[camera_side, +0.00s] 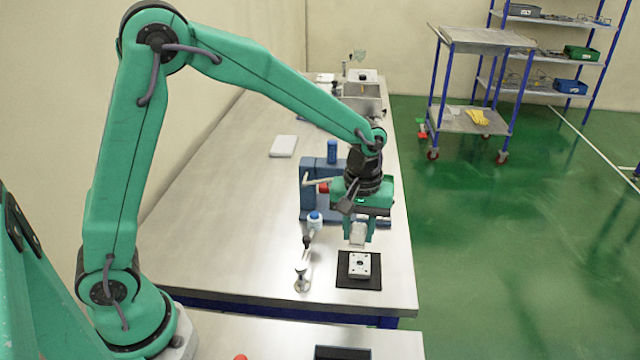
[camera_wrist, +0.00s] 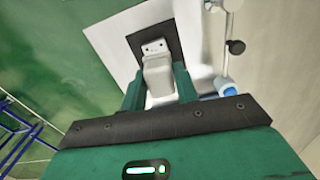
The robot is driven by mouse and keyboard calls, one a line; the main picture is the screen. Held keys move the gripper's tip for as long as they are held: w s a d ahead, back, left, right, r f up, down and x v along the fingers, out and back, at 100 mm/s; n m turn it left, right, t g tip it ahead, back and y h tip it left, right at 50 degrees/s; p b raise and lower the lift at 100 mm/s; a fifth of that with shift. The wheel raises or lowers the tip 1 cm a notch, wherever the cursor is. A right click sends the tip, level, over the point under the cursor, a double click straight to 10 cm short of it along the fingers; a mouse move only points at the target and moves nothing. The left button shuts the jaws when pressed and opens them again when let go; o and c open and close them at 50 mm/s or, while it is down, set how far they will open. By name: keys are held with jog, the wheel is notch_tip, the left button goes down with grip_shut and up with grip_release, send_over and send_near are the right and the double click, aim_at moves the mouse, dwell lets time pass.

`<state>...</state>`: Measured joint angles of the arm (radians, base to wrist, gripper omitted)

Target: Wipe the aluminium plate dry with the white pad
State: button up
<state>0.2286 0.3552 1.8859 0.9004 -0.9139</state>
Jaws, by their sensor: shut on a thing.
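The aluminium plate (camera_side: 360,266) is a small square block with holes, lying on a black mat (camera_side: 345,283) near the front of the table. My gripper (camera_side: 358,238) is above it, pointing down and shut on the white pad (camera_side: 358,232). A gap shows between the pad and the plate in the side view. In the wrist view the pad (camera_wrist: 159,76) sits between the two green fingers (camera_wrist: 160,88). It hides part of the plate (camera_wrist: 154,46) there; the plate's far edge with two holes shows on the black mat.
A metal stand (camera_side: 302,278) and a blue-capped white bottle (camera_side: 314,219) stand left of the mat. A blue fixture (camera_side: 312,188) is behind my gripper. A pale flat block (camera_side: 284,146) lies further back. The table's right edge is close to the mat; its left part is clear.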

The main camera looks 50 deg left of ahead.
aim_at(360, 268)
jog(key=shift+w+d+f, duration=0.1)
jog(key=shift+w+d, duration=0.15)
jog(key=shift+w, duration=0.25)
jog(key=shift+f, duration=3.85)
jog(key=shift+w+a+f, duration=0.25)
jog(key=shift+w+a, duration=0.05)
jog(key=shift+c, duration=0.3)
jog(key=shift+w+a, duration=0.7)
jog(key=shift+a, duration=0.05)
jog(key=shift+s+d, duration=1.05)
jog(key=shift+d, duration=0.05)
jog(key=shift+r, duration=4.1)
jog(key=shift+a, duration=0.1)
